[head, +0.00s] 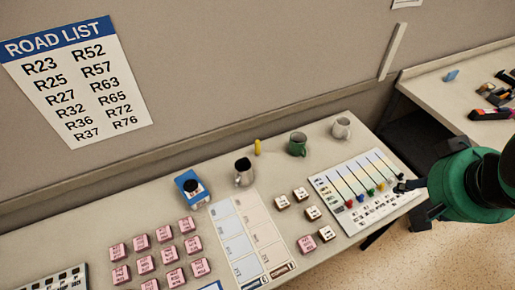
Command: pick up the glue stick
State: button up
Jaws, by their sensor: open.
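I cannot make out for certain which thing is the glue stick. A small upright yellow object (257,147) stands at the back of the long desk, between a dark-topped metal mug and a green mug; it is too small to name. My gripper (411,204) is at the right, by the right end of the white board with coloured pegs. It is open, and I see nothing between its fingers. It is far to the right of the yellow object. My green wrist hides part of the floor and the space between the desks.
On the desk are a blue box (190,189), a metal mug (244,177), a green mug (298,147), a pale mug (341,129), pink blocks (142,243) and the peg board (352,190). A side desk (432,87) holds a blue item (451,76) and cluttered small tools.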

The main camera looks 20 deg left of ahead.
jog(key=w+a+r+g+p, duration=0.1)
jog(key=w+a, duration=0.3)
jog(key=w, duration=0.4)
jog(key=w+a+r+g+p, duration=0.1)
jog(key=w+a, duration=0.4)
jog(key=w, duration=0.3)
jog(key=n+g+p, duration=0.2)
jog(key=g+p, duration=0.1)
jog(key=p, duration=0.2)
send_over(258, 141)
notch_tip(258, 141, down, 36)
jog(key=shift+w+f, duration=0.1)
jog(key=shift+a+f, duration=0.1)
jog(key=shift+f, duration=0.1)
jog(key=shift+f, duration=0.1)
jog(key=shift+f, duration=4.2)
